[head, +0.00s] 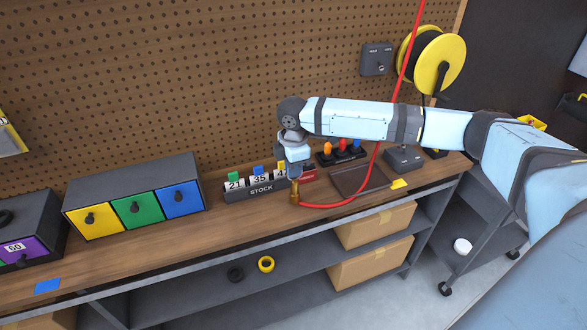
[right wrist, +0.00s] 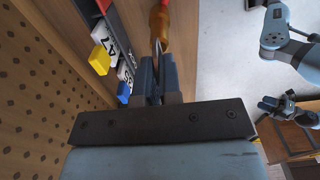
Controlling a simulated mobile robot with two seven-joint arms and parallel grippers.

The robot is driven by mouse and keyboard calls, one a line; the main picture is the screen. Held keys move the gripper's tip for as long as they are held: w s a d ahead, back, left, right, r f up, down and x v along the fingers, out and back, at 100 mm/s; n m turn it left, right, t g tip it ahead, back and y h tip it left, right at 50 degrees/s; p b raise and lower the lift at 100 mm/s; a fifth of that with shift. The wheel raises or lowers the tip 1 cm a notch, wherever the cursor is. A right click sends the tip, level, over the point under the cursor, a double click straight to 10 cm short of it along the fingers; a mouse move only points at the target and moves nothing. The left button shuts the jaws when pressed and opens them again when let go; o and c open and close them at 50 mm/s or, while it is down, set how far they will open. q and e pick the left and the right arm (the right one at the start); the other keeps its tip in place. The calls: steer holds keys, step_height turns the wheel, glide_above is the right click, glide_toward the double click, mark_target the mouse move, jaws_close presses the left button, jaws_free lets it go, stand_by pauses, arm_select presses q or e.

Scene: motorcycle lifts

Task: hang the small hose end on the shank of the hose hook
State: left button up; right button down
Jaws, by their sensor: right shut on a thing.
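My right gripper (head: 294,176) points down over the bench, in front of the pegboard. It is shut on the small brass hose end (head: 295,192), which hangs below the fingers close to the stock counter. The hose end also shows between the fingertips in the right wrist view (right wrist: 158,24). The red hose (head: 340,205) runs from it in a low loop to the right, then up past my arm and out of the top. I cannot make out the hose hook. My left gripper (right wrist: 284,104) shows small in the right wrist view; its jaws are unclear.
The stock counter (head: 258,188) with coloured tabs stands just left of the gripper. Behind are orange, red and blue plugs on a black block (head: 342,155). A drawer box (head: 135,200) stands left, a yellow reel (head: 437,60) hangs right. The bench front is mostly clear.

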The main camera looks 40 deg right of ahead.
steer(key=shift+f, duration=0.55)
steer(key=c, duration=1.3)
jaws_free()
steer(key=shift+f, duration=0.15)
